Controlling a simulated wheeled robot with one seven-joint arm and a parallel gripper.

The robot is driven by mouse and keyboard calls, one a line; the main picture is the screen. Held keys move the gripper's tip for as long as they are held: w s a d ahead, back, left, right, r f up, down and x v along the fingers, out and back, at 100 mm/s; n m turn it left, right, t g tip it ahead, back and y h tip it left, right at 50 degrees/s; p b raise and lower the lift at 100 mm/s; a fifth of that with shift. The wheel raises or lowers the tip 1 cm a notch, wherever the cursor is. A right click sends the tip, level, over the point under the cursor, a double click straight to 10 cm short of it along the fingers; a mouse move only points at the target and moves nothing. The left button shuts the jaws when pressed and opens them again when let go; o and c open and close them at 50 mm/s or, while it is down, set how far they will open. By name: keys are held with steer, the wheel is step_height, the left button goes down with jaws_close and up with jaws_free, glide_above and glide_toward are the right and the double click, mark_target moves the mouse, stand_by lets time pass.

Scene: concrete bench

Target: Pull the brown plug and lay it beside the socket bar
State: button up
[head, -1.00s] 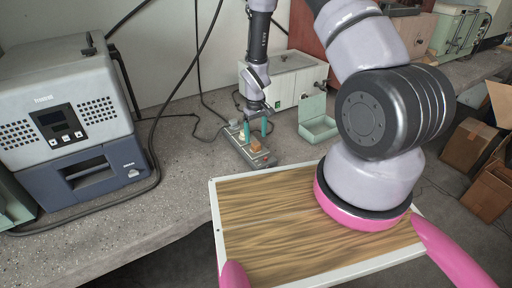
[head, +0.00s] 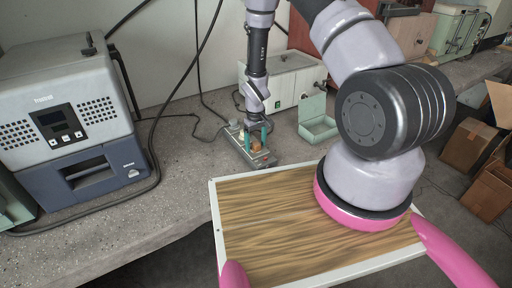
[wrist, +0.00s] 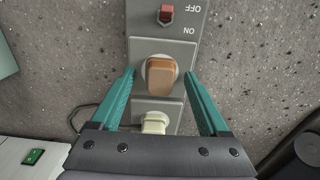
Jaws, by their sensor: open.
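The brown plug (wrist: 161,78) sits in a round socket of the grey socket bar (wrist: 163,50). My gripper (wrist: 161,75) is open, with one teal finger on each side of the brown plug and a gap on both sides. In the head view the gripper (head: 256,140) is low over the bar (head: 262,162), and the brown plug (head: 257,146) shows between the fingers. A cream plug (wrist: 155,122) sits in the neighbouring socket, nearer the gripper's palm. A red switch (wrist: 168,14) is at the bar's far end in the wrist view.
A grey-blue machine (head: 70,120) is at the left. Bare concrete bench (head: 190,165) lies left of the bar, and cables run behind it.

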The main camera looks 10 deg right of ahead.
mark_target(256, 143)
stand_by(0.5)
jaws_close()
steer(key=shift+r, duration=0.15)
steer(key=shift+r, duration=2.85)
